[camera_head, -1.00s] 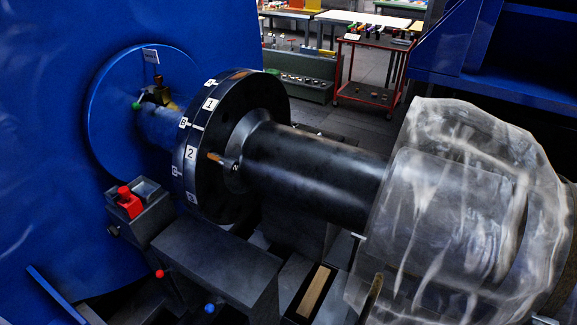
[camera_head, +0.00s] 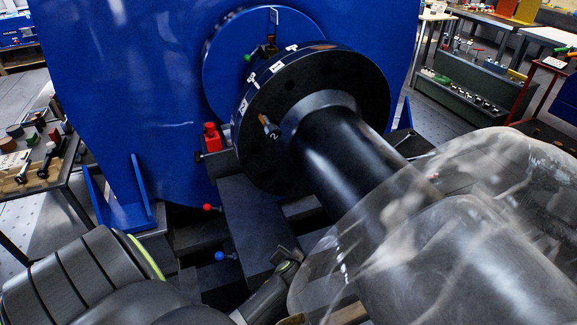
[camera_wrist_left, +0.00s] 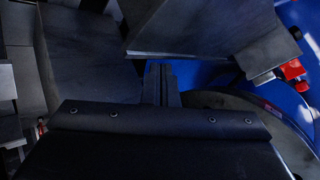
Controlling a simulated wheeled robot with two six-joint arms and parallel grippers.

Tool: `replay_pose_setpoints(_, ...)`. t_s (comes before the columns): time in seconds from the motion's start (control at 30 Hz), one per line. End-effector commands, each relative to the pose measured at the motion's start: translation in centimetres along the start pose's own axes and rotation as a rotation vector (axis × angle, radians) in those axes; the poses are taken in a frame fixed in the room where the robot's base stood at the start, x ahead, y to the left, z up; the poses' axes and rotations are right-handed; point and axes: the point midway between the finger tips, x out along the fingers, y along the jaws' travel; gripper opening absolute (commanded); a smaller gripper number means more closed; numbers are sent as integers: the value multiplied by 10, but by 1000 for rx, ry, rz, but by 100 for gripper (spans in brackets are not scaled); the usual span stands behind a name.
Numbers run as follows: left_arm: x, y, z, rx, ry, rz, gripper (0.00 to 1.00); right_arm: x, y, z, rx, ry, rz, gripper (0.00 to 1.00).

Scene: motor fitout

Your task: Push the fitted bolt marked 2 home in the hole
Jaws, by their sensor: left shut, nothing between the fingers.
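The bolt marked 2 (camera_head: 264,120) shows as a small orange-brown tipped piece standing out of the dark flange (camera_head: 365,95), beside the shaft's collar. A white 2 is marked near it on the face. How deep it sits in its hole cannot be told. My left gripper (camera_head: 285,257) is low in the head view, below and apart from the flange, with nothing held. In the left wrist view its fingers (camera_wrist_left: 160,85) are together, near dark grey blocks; the bolt is not seen there. My right gripper is in neither view.
A clear crumpled cover (camera_head: 450,220) wraps the shaft (camera_head: 350,150) at right. A grey block (camera_head: 250,215) stands below the flange, with a red knob (camera_head: 207,207) and a blue knob (camera_head: 219,256) nearby. A blue housing (camera_head: 130,80) stands behind. A tool table (camera_head: 75,180) is at left.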

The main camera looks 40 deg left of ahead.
Motion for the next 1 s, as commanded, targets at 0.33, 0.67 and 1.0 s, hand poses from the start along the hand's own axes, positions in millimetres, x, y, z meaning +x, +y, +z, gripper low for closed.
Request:
replay_pose_setpoints(0.33, -111, -118, -151, -362, 297, -380, 0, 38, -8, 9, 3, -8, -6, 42)
replay_pose_setpoints(0.67, -190, -178, -216, -625, 521, -602, 0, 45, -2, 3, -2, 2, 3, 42)
replay_pose_setpoints(1.0, -192, -202, -228, -662, 555, -638, 0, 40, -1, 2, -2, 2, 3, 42)
